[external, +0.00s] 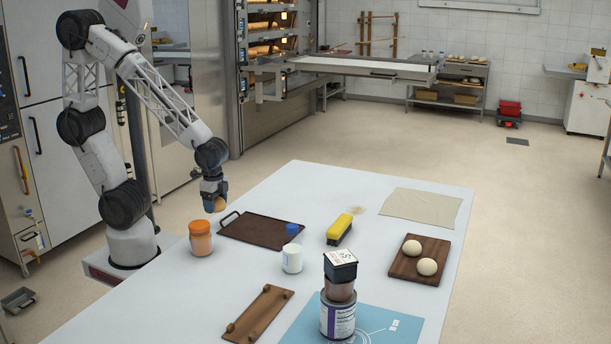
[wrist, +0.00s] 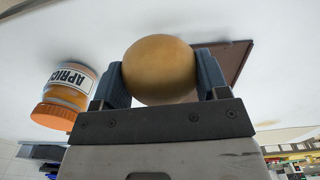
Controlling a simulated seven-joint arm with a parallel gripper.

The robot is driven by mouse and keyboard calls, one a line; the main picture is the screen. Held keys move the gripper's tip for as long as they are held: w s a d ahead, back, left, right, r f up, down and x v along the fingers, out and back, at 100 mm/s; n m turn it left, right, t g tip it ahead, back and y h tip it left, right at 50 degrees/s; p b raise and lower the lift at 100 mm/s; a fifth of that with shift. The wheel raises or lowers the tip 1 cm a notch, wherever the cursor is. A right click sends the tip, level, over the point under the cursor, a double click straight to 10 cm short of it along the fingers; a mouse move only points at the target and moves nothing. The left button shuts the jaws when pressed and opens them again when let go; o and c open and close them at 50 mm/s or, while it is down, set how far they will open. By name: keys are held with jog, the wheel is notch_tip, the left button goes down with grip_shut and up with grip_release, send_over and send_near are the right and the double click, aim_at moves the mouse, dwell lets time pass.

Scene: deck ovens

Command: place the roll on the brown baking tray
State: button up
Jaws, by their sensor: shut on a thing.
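A round golden-brown roll (wrist: 160,70) is between the two fingers of my gripper (wrist: 165,80) in the wrist view. In the external view the roll (external: 220,204) shows just under my gripper (external: 214,196), which is shut on it above the table's left edge. The brown baking tray (external: 258,231) lies flat on the table, just to the right of the roll in the picture. It has a dark handle at its left end. Part of the tray (wrist: 232,58) also shows behind the right finger in the wrist view. The tray surface looks empty.
An orange-lidded apricot jar (external: 201,240) stands left of the tray, close below my gripper. A white bottle with a blue cap (external: 292,259) stands at the tray's front right. A yellow brush (external: 339,229) and a board (external: 412,272) with two dough balls lie farther right.

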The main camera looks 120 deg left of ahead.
jog(key=shift+f, duration=0.25)
jog(key=shift+w, duration=0.1)
send_over(261, 229)
jog(key=shift+d+f, duration=0.15)
jog(key=shift+f, duration=0.55)
dwell(0.4)
jog(key=shift+f, duration=1.75)
jog(key=shift+f, duration=0.1)
